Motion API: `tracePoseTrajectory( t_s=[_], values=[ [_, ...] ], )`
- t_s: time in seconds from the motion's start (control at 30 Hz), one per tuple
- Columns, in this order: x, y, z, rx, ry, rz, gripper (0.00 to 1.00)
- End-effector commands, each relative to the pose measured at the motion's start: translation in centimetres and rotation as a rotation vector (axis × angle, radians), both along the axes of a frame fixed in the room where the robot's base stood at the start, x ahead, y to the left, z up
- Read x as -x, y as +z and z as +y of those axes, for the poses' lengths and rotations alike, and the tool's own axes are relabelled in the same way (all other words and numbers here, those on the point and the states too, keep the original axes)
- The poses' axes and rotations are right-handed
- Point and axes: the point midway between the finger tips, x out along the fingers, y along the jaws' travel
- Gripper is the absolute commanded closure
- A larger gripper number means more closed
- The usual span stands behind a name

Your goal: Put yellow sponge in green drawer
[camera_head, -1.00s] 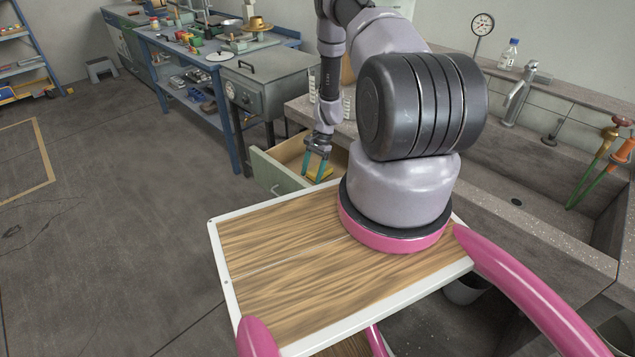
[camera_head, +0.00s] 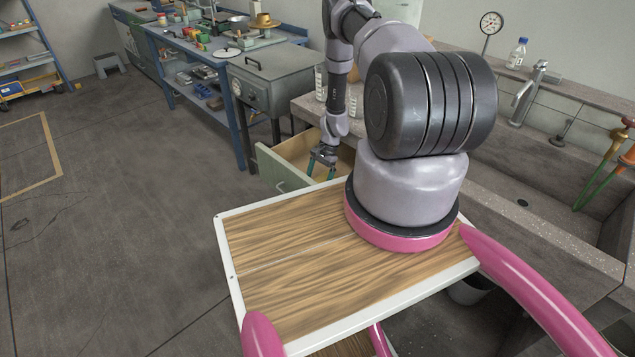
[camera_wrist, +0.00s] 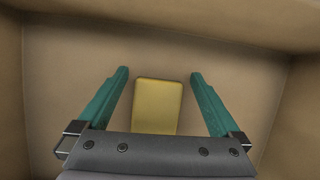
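The green drawer (camera_head: 278,169) is pulled open under the bench, with a pale wooden inside. In the wrist view, the yellow sponge (camera_wrist: 157,104) lies on the drawer's bottom (camera_wrist: 230,70) between the two teal fingers. My gripper (camera_wrist: 157,88) is open, with a gap on each side of the sponge, and points down into the drawer. In the head view, my gripper (camera_head: 321,172) is over the drawer opening. There the sponge is hidden behind my gripper and the drawer front.
The drawer walls stand close around my gripper. A grey metal cabinet (camera_head: 270,85) is left of the drawer. A concrete bench with a sink (camera_head: 525,203) and a tap (camera_head: 528,88) lies to the right. The floor (camera_head: 120,200) at left is clear.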

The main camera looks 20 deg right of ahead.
Motion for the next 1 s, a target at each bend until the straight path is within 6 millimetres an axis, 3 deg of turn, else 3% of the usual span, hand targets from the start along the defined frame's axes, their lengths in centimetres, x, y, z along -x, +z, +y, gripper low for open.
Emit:
tracePoseTrajectory(
  t_s=[0.27,0.7,1.0],
  values=[
    [-0.2,0.9,-0.3,0.001,0.0,-0.001,0.0],
    [-1.5,9.0,-3.4,0.0,-0.001,-0.002,0.0],
    [-1.7,11.3,-4.3,0.0,0.0,0.001,0.0]
  ],
)
